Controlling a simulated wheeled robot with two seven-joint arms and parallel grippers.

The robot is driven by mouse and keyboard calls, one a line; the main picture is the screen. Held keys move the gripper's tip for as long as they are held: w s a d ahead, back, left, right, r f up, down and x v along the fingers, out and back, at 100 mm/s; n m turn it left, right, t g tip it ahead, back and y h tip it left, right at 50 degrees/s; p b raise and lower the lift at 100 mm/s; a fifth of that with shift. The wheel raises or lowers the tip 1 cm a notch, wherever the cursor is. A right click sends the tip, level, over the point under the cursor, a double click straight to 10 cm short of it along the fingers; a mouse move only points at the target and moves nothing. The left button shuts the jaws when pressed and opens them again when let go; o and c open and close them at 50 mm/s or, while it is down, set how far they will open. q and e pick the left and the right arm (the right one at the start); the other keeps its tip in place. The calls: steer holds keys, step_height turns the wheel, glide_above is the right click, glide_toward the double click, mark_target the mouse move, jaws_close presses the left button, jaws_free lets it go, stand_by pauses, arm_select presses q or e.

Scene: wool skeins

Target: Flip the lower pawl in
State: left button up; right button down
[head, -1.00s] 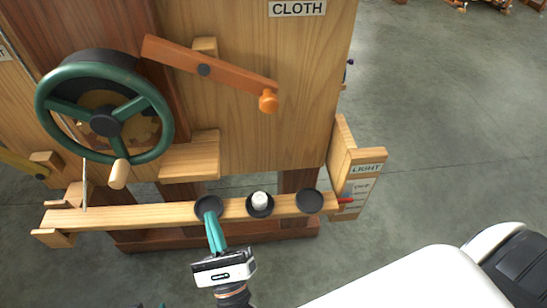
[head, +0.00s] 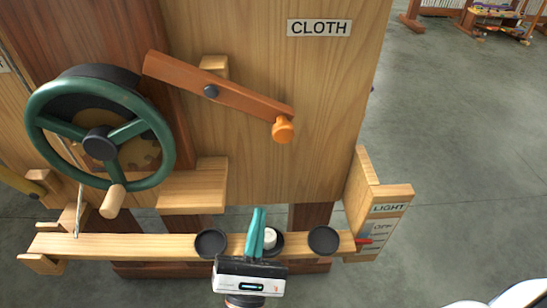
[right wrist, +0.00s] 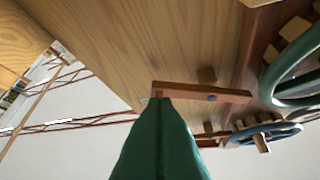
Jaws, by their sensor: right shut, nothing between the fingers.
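A reddish-brown wooden bar (head: 225,92) is pivoted on a dark pin on the board marked CLOTH. It slopes down to the right and ends in an orange knob (head: 283,129). I cannot tell whether it is the lower pawl. The bar also shows in the right wrist view (right wrist: 225,94). Beside it is a green handwheel (head: 36,134) with a toothed wooden wheel behind it. My right gripper (head: 257,212) is shut and empty, below the bar and in front of the shelf. Its teal fingers overlap the middle dish in the picture. My left gripper is out of view.
A wooden shelf (head: 140,243) runs below, with a left dark dish (head: 210,243), a right dark dish (head: 324,240), and a white piece (head: 270,238) in the middle one. A box marked LIGHT (head: 389,208) stands at right. Open floor lies beyond.

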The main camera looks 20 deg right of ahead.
mark_target(280, 140)
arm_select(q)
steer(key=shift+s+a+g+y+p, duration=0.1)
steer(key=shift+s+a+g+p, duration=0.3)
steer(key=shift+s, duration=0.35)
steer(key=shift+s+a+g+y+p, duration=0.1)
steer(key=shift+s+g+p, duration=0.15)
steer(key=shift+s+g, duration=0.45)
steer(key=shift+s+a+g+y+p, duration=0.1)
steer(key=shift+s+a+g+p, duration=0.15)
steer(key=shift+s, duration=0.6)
arm_select(e)
steer(key=w+d+r, duration=0.4)
steer(key=w+r, duration=0.1)
steer(key=r, duration=0.3)
steer(key=shift+w+d+r, duration=0.15)
steer(key=shift+d, duration=0.15)
